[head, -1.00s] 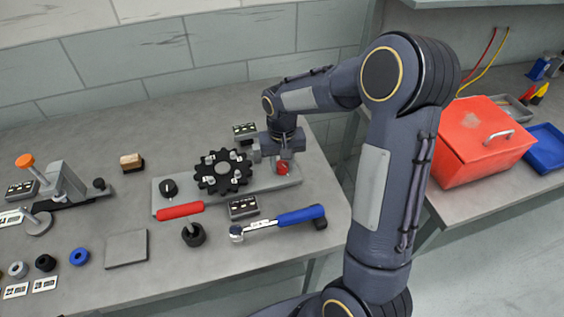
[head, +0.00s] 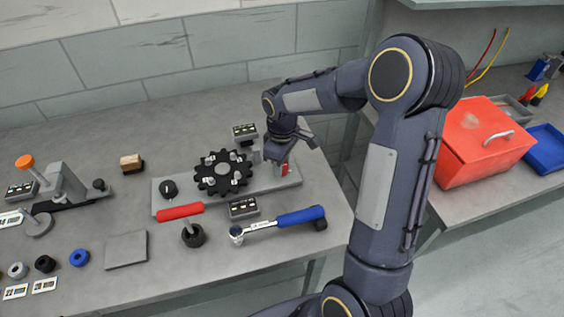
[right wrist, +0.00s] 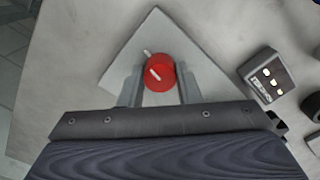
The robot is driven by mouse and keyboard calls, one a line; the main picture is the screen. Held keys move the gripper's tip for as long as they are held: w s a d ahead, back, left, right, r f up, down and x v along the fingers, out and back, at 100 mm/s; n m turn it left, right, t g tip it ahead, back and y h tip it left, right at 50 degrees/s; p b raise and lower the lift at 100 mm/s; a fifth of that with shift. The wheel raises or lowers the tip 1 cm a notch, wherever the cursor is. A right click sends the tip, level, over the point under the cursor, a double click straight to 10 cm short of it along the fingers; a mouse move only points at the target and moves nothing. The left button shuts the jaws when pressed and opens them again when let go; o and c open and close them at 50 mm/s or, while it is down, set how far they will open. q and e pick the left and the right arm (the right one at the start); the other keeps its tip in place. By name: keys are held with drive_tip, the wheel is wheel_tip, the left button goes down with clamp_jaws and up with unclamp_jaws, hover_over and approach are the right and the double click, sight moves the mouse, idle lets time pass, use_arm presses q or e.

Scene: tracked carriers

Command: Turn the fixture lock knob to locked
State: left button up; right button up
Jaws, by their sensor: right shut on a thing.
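The red lock knob (head: 285,169) sits at the right end of the grey fixture plate (head: 262,186). In the right wrist view the knob (right wrist: 158,73) is round with a white pointer line across its top, and a white mark stands on the plate beside it. My right gripper (right wrist: 160,88) is shut on the knob, one finger on each side. In the head view the gripper (head: 283,158) covers part of the knob. A black toothed sprocket (head: 223,173) lies on the plate left of the knob. My left gripper is out of view.
A black knob (head: 169,190) sits on the plate's left end. Small indicator boxes stand behind and in front of the plate (head: 244,207). A blue-handled torque wrench (head: 285,221) and a red handle (head: 180,211) lie in front. A red toolbox (head: 487,140) stands on the right bench.

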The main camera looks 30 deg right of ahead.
drive_tip(key=shift+n, duration=1)
drive_tip(key=o, duration=1)
drive_tip(key=shift+c, duration=0.2)
drive_tip(key=shift+r, duration=0.1)
wheel_tip(320, 180, up, 7)
drive_tip(key=shift+r, duration=0.35)
